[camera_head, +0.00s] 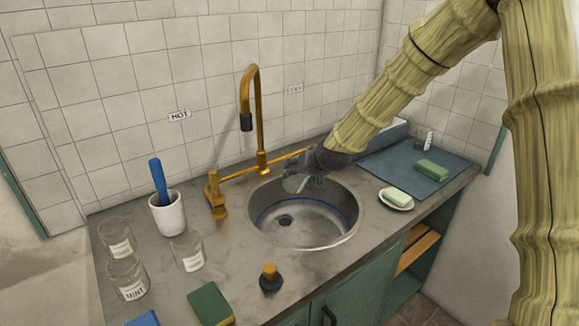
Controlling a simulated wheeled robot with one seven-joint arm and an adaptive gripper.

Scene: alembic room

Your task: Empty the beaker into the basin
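The round steel basin (300,232) is set into the grey counter, with a dark drain in its floor and a blue line around its inner wall. My gripper (303,178) is dark and hangs over the basin's back rim. A small clear glass form with pale edges, which looks like the beaker (300,184), shows at its fingers. The gripper seems shut on it. The beaker's tilt and contents are too small and too covered by the gripper to tell.
A brass tap (250,110) arches behind the basin. Left stand a white cup (168,216) with a blue-handled tool and glass jars (187,251). A sponge (210,304) and dark knob (270,280) lie in front. Right are a soap dish (396,199) and a blue mat (385,165).

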